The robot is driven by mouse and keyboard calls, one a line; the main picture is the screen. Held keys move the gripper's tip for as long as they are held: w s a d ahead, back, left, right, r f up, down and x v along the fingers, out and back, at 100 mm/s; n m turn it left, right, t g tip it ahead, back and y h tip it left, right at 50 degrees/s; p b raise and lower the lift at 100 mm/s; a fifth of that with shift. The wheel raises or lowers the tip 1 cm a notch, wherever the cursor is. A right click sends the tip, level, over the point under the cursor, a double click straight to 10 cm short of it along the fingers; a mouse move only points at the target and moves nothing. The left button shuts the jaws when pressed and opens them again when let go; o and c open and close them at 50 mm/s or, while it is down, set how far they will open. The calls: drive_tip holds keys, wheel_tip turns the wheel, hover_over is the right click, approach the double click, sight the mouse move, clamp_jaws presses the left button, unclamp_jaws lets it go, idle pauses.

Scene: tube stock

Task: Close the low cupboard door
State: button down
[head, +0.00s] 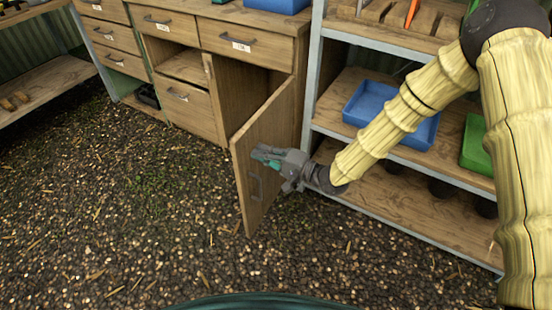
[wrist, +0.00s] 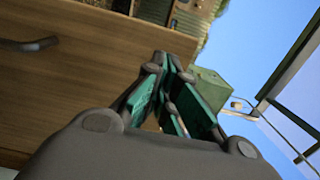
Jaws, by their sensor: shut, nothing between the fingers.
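The low cupboard door (head: 268,137) is wooden and stands open, swung out toward me from the wooden cabinet in the head view. A dark handle (head: 254,183) is on its left part, low down. The open cupboard space (head: 240,92) shows dark behind it. My gripper (head: 258,154) is shut and empty. It is at the door's right-hand face, with its fingertips pointing left near the door's outer part; I cannot tell whether they touch. In the wrist view the fingers (wrist: 165,65) are close together, with a wooden panel and a dark handle (wrist: 30,44) to the left.
Metal shelving with wooden boards (head: 440,215) stands right of the door, holding a blue tray (head: 362,104) and a green tray (head: 477,145). Drawers (head: 250,42) are above the cupboard. Gravel floor (head: 120,215) is clear to the left and front.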

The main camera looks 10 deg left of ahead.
sight(243, 146)
drive_tip(key=shift+x, duration=1.8)
drive_tip(key=shift+a, duration=0.1)
